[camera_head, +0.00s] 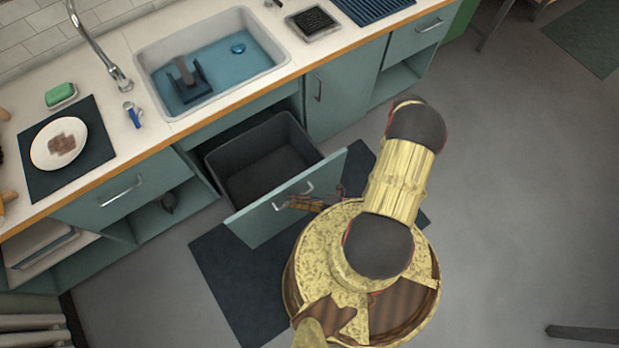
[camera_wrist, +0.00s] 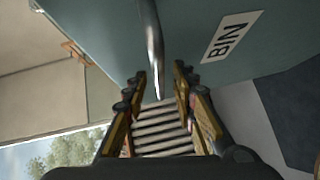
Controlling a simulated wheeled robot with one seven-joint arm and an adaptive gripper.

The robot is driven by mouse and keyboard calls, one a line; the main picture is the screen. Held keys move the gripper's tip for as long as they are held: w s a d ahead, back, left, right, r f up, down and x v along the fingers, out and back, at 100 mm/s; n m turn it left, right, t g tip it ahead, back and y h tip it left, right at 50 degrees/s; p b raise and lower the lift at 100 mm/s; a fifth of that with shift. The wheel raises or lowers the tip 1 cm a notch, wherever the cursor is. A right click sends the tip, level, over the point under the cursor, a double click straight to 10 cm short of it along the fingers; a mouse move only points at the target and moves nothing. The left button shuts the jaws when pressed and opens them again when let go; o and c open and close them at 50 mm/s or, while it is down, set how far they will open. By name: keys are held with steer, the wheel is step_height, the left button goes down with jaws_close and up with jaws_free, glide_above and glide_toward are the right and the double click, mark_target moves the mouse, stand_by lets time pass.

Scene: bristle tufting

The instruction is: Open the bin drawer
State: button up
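The bin drawer (camera_head: 262,222) is pulled out from under the sink in the head view, with an empty-looking dark grey bin (camera_head: 228,162) behind its teal front. Its metal bar handle (camera_head: 293,196) is on the front; the wrist view shows the handle (camera_wrist: 152,42) and a white "BIN" label (camera_wrist: 231,37). My gripper (camera_wrist: 160,88) is open, its two fingers either side of the handle's near end, with visible gaps. In the head view my gripper (camera_head: 310,202) is beside the handle, partly hidden by my arm.
A dark mat (camera_head: 240,290) lies on the floor below the drawer. The counter holds a sink (camera_head: 160,55) and a plate (camera_head: 40,150). A closed cupboard door (camera_head: 345,92) is right of the drawer. Floor to the right is mostly clear.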

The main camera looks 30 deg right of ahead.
steer(key=v, duration=1.1)
steer(key=shift+s+d, duration=0.2)
steer(key=shift+s, duration=0.05)
stand_by(0.3)
